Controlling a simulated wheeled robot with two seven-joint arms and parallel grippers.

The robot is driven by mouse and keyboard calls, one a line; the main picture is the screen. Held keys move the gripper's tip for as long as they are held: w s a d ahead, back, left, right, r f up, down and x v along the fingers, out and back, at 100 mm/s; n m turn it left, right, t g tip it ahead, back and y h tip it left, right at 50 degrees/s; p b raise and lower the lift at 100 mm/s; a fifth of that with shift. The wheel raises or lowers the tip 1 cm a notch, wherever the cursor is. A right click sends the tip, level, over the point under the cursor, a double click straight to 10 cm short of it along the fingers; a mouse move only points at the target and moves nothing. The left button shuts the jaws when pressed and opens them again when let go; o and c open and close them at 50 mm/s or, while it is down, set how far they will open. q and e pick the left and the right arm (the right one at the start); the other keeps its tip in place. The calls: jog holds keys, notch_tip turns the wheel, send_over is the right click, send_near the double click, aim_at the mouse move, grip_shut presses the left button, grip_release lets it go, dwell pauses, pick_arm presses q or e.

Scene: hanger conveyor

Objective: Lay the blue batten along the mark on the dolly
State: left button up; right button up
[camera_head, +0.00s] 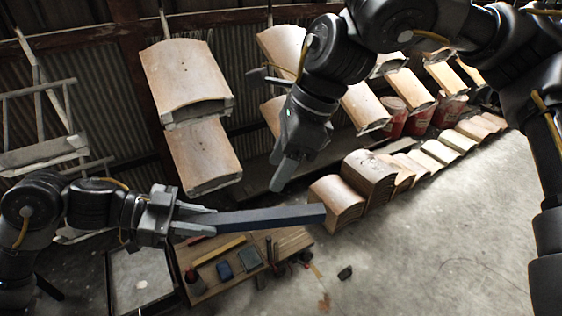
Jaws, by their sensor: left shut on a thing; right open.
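The blue batten (268,217) is a long dark-blue bar held out nearly level toward the right. My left gripper (200,221) is shut on its left end; the rest of it sticks out free. My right gripper (282,172) is open and empty, above the batten and apart from it, its fingers pointing down. I cannot make out a dolly or its mark for certain. A dark-framed grey panel (140,282) stands low at the left.
A low wooden table (292,242) with small tools and boxes lies below and behind the batten. Stacked curved wooden pieces (337,200) stand beyond the batten's right end. Curved wooden panels (186,75) are at the back. The concrete floor (450,240) at right is mostly clear.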

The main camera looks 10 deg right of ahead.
aim_at(254, 216)
pick_arm(q)
jog(key=shift+s+r, duration=0.1)
jog(key=shift+s, duration=0.1)
jog(key=shift+w, duration=0.1)
pick_arm(e)
jog(key=shift+n, duration=0.5)
jog(key=x, duration=1.1)
jog(key=shift+s+a+f, duration=0.15)
jog(key=shift+s+f, duration=0.2)
jog(key=shift+f, duration=0.05)
jog(key=c, duration=1.1)
pick_arm(q)
jog(key=o, duration=1.1)
pick_arm(e)
jog(key=shift+c, duration=0.2)
pick_arm(q)
jog(key=shift+a, duration=0.1)
